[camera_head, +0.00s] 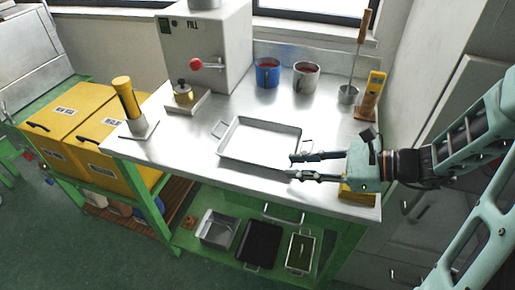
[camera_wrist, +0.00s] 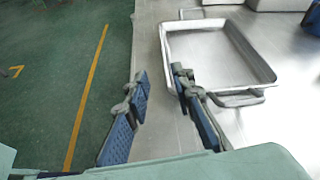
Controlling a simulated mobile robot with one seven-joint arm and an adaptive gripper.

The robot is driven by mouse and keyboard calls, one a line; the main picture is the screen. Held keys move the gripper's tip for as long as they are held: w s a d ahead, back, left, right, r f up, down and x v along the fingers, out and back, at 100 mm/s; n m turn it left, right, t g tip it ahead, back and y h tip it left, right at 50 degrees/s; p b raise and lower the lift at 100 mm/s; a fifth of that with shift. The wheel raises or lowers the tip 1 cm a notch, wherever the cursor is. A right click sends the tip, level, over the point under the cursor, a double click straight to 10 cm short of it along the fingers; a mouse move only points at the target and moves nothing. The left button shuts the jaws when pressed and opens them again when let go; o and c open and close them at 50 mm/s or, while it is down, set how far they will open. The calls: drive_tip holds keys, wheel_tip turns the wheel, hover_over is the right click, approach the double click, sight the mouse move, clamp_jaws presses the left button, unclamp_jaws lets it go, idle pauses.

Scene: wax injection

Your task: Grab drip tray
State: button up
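A shallow silver metal tray (camera_head: 262,140), which looks like the drip tray, lies flat and empty on the steel benchtop. It has a wire handle at its left and right ends. It also shows in the wrist view (camera_wrist: 212,55), with its near handle (camera_wrist: 241,98) at the lower right. My gripper (camera_head: 291,165) is open and empty beside the tray's right front corner, over the bench's front part. In the wrist view, my gripper's fingers (camera_wrist: 160,82) are spread apart over the bench edge, left of the near handle. Whether a fingertip touches the tray cannot be told.
A yellow-handled tool (camera_head: 126,98) stands left. A blue mug (camera_head: 267,74) and steel mug (camera_head: 306,76) stand at the back. Other trays sit on the lower shelf.

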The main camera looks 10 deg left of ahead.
drive_tip(key=shift+w+a+f, duration=0.1)
drive_tip(key=shift+w+a, duration=0.05)
drive_tip(key=shift+w, duration=0.05)
drive_tip(key=x, duration=0.4)
drive_tip(key=shift+w+b, duration=0.1)
drive_tip(key=shift+b, duration=0.25)
drive_tip(key=shift+b+x, duration=0.5)
drive_tip(key=shift+x, duration=2.55)
drive_tip(key=shift+w, duration=0.2)
drive_tip(key=shift+c, duration=0.2)
clamp_jaws()
